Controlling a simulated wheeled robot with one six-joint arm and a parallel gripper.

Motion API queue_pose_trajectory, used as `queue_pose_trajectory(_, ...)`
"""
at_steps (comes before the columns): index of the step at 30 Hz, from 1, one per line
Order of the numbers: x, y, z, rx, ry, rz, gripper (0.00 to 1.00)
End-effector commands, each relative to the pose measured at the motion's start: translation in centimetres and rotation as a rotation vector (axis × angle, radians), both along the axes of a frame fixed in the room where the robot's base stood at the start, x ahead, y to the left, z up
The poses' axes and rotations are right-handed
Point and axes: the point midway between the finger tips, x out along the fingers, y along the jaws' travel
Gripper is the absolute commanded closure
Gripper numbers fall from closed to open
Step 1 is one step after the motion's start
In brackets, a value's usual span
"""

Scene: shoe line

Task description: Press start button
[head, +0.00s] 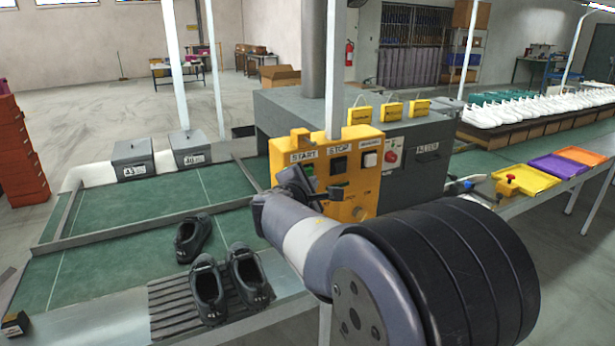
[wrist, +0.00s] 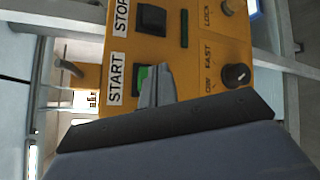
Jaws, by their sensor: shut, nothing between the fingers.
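The yellow control panel (head: 367,192) stands at the belt's side and also fills the wrist view (wrist: 205,55). The green start button (wrist: 140,76) sits beside the START label (wrist: 115,79), partly covered by my fingers. In the head view its START label (head: 304,156) shows above my gripper (head: 302,180). My gripper is shut and empty, and its tips (wrist: 158,72) are right at the start button. I cannot tell whether they touch it. The black stop button (wrist: 151,18) is beside the STOP label, clear of my fingers.
A dark knob (wrist: 236,75) and other controls are on the same panel. A grey machine (head: 270,112) stands behind it. Dark shoes (head: 207,287) lie on the green belt and a slatted rack at left. Yellow, purple and orange trays (head: 555,166) are at right.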

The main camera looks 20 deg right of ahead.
Motion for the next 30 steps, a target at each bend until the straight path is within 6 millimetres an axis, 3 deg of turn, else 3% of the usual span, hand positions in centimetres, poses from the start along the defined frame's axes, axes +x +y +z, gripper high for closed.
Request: queue_pose_trajectory(30, 1.2, 0.0, 0.0, 0.001, -0.001, 0.000, 1.00)
